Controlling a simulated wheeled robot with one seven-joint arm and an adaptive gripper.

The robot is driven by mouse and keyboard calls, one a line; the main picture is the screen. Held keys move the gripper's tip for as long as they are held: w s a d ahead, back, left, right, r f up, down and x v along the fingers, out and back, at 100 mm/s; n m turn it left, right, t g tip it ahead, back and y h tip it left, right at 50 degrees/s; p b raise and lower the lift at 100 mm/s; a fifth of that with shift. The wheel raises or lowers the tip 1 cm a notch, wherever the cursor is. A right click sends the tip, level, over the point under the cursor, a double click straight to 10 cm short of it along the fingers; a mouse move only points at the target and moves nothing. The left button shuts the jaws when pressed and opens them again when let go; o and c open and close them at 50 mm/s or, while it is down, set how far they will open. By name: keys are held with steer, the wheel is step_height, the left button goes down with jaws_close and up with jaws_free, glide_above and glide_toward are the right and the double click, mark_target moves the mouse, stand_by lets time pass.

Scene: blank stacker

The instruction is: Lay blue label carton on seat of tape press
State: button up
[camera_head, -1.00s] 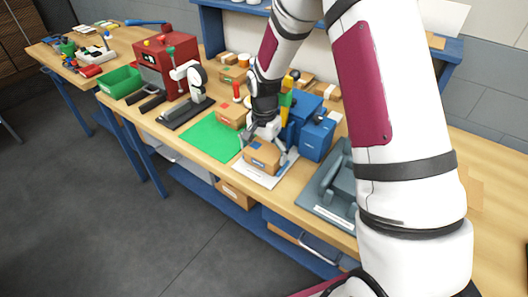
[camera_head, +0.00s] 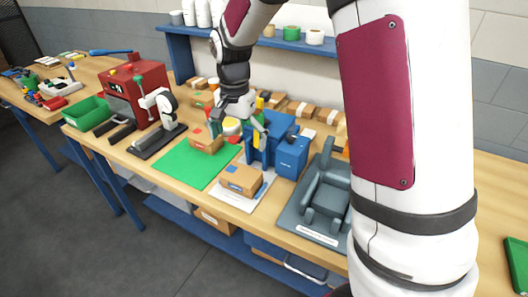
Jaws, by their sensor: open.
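A brown carton with a blue label (camera_head: 242,181) lies on a white plate (camera_head: 224,195) in front of a blue machine (camera_head: 290,157). My gripper (camera_head: 239,140) is above and behind this carton, open, apart from it and empty. Its fingers are spread, one over the carton with the red label, one in front of the blue machine. I cannot tell for certain which machine is the tape press; the blue machine stands directly behind the plate, and a grey seat-shaped fixture (camera_head: 325,197) stands to the right.
A carton with a red label (camera_head: 206,139) lies on the green mat (camera_head: 190,166) to the left. A red machine (camera_head: 136,85), a black-based device (camera_head: 157,141) and a green bin (camera_head: 88,112) stand further left. Several small cartons (camera_head: 301,109) line the back.

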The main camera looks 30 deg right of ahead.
steer(key=s+r+n+t, duration=0.2)
steer(key=s+r+n, duration=0.3)
steer(key=s+r, duration=0.7)
steer(key=s+r+n+t, duration=0.2)
steer(key=s+n, duration=0.3)
steer(key=s, duration=0.9)
steer(key=shift+r+t, duration=0.25)
steer(key=shift+t, duration=0.25)
